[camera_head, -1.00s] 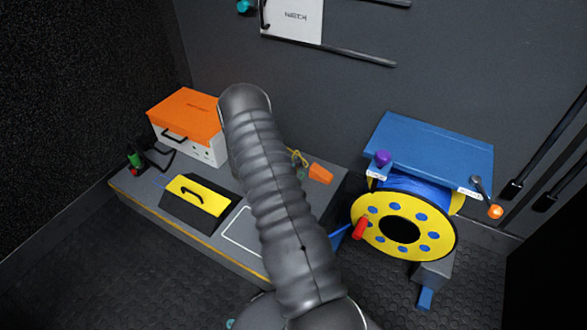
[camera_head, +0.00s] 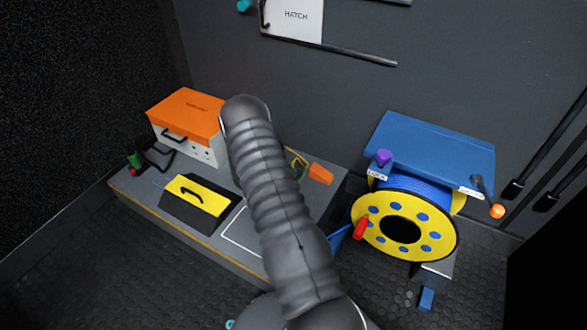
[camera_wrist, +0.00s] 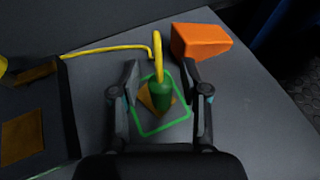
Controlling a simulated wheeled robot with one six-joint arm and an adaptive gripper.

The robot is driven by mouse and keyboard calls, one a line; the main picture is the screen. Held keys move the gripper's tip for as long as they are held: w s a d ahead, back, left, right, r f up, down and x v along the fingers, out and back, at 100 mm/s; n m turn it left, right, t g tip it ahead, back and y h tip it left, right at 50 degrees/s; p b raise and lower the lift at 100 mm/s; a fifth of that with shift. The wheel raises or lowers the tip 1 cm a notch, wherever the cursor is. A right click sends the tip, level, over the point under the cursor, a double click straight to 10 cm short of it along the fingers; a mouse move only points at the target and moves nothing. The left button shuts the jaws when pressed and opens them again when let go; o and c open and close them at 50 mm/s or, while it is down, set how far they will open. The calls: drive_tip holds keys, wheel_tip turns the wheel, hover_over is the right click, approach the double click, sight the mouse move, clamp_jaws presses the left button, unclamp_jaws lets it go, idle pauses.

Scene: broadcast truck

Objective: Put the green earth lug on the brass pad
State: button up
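In the wrist view the green earth lug (camera_wrist: 160,92) stands roughly upright between my fingers, with a yellow cable (camera_wrist: 112,50) looping from its top. The brass pad (camera_wrist: 144,97) shows partly behind and beside the lug, inside a green square outline (camera_wrist: 137,122). The lug appears to be on the pad; its underside is hidden. My gripper (camera_wrist: 160,75) is open, one finger on each side of the lug with visible gaps. In the head view my arm hides the gripper and lug.
An orange block (camera_wrist: 200,41) lies just beyond my right finger. A yellow-topped case (camera_head: 200,193) and an orange-lidded box (camera_head: 187,105) stand on the bench to the left. A yellow cable reel (camera_head: 374,238) under a blue shelf (camera_head: 435,145) stands to the right.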

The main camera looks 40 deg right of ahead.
drive_tip(key=shift+r, duration=0.15)
drive_tip(key=shift+a+r, duration=0.1)
drive_tip(key=shift+a, duration=0.2)
drive_tip(key=p+v, duration=0.1)
drive_tip(key=v, duration=1)
drive_tip(key=s+a+r+m+g+y, duration=0.15)
drive_tip(key=s+a+r+m, duration=0.3)
drive_tip(key=r, duration=0.75)
drive_tip(key=s+a+r+m+t+y, duration=0.1)
drive_tip(key=s+a+r+m+y, duration=0.3)
drive_tip(key=r, duration=0.8)
drive_tip(key=s+a+r+m+t+y, duration=0.3)
drive_tip(key=s+a+r, duration=0.4)
drive_tip(key=s, duration=0.4)
drive_tip(key=s+a+r+m+t+y, duration=0.3)
drive_tip(key=s+a+r+m+y, duration=0.2)
drive_tip(key=s+a, duration=0.4)
wheel_tip(320, 180, up, 2)
drive_tip(key=shift+s+a+r+m, duration=0.1)
drive_tip(key=shift+s+a+m, duration=0.3)
drive_tip(key=shift+s+m, duration=0.45)
drive_tip(key=shift+s, duration=0.1)
